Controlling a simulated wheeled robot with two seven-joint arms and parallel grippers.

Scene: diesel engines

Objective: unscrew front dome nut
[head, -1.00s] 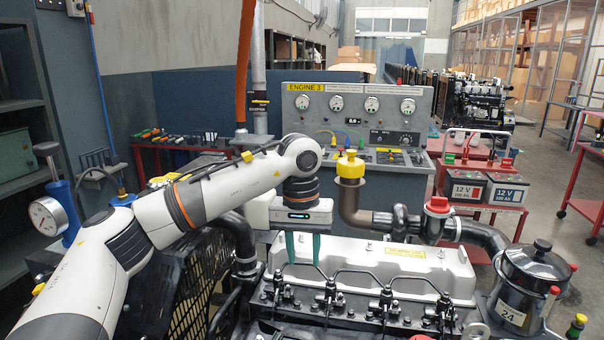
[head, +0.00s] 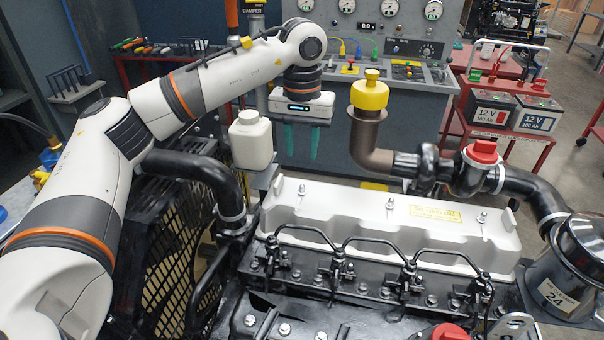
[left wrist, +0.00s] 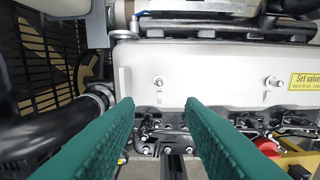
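A white valve cover (head: 350,204) lies along the engine with nuts in a row on its top. The front dome nut (head: 302,190) is the leftmost one, nearest the fan grille. In the left wrist view the nut (left wrist: 158,82) lies roughly centred between the finger lines, just beyond the tips, untouched. My left gripper (head: 302,157) points down with two green fingers apart and nothing between them. In the head view it appears above and behind the cover's left end. The fingers also show in the left wrist view (left wrist: 157,103). My right gripper is not in view.
A white bottle (head: 251,138) stands close left of the gripper. A brown pipe with a yellow cap (head: 369,93) rises right of it. Black injector pipes (head: 378,244) run along the cover's near side. A black hose (head: 195,170) and fan grille (head: 170,240) lie left.

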